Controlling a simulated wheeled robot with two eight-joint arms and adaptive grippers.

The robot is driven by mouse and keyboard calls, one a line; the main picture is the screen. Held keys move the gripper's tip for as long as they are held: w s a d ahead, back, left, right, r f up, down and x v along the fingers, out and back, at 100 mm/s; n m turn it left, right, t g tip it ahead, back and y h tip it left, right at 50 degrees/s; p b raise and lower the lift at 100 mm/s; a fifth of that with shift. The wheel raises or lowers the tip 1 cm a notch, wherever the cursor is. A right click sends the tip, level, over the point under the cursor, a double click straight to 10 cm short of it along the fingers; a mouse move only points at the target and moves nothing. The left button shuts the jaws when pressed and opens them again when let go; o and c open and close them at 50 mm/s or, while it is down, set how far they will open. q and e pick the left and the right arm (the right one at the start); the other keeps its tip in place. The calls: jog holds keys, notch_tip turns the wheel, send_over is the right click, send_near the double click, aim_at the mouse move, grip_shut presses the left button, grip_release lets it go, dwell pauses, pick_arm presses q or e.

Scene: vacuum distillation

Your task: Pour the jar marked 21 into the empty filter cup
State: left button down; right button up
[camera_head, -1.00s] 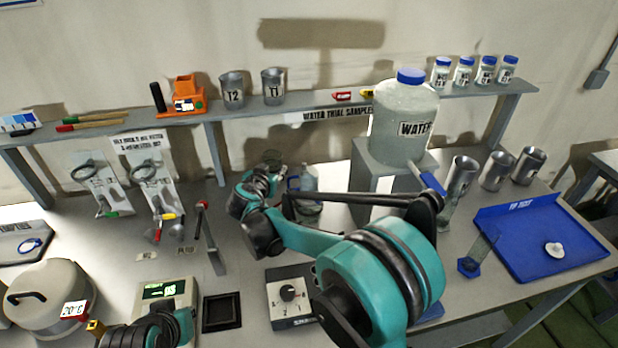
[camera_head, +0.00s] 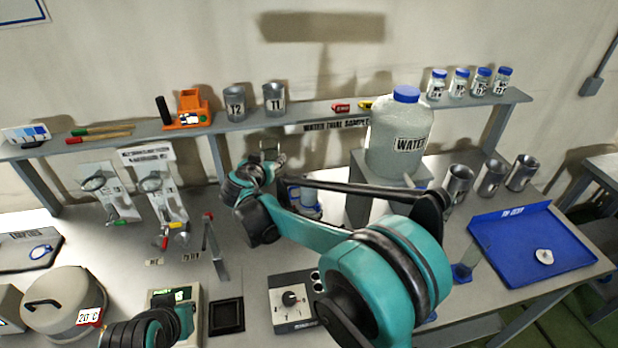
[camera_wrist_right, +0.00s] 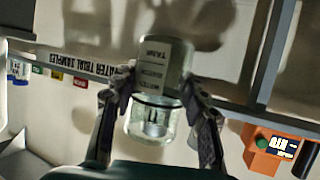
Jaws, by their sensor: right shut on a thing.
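My right gripper (camera_wrist_right: 163,105) is shut on a clear glass vessel (camera_wrist_right: 155,118) with a grey printed label, held between both fingers. No number 21 is readable on it. In the head view the right gripper (camera_head: 268,155) is small and partly hidden by my wrist, in front of the back shelf and above the bench. Several blue-lidded jars (camera_head: 481,82) stand at the shelf's right end. Their numbers are too small to read. I cannot tell which vessel is the empty filter cup. Of my left arm only a part shows at bottom left; its fingers do not show.
A large water bottle (camera_head: 398,130) stands on a block right of centre. Metal cups (camera_head: 491,178) and a blue tray (camera_head: 540,262) are at the right. An orange device (camera_head: 187,112) and cups T2 (camera_head: 235,103) and T1 (camera_head: 274,98) stand on the shelf. A balance (camera_head: 160,298) is at front left.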

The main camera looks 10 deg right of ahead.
jog(key=shift+s, duration=0.65)
jog(key=s+r+p, duration=0.2)
jog(key=s, duration=1.3)
jog(key=s+d+f+b, duration=0.1)
jog(key=d+f+b, duration=0.1)
jog(key=d+f, duration=0.4)
jog(key=s+d+f+y+b, duration=0.1)
jog(key=d+f+b, duration=0.2)
jog(key=d+f, duration=0.3)
jog(key=shift+s+d+n, duration=0.25)
jog(key=shift+d+n, duration=0.15)
jog(key=shift+d, duration=0.25)
jog(key=shift+f, duration=0.15)
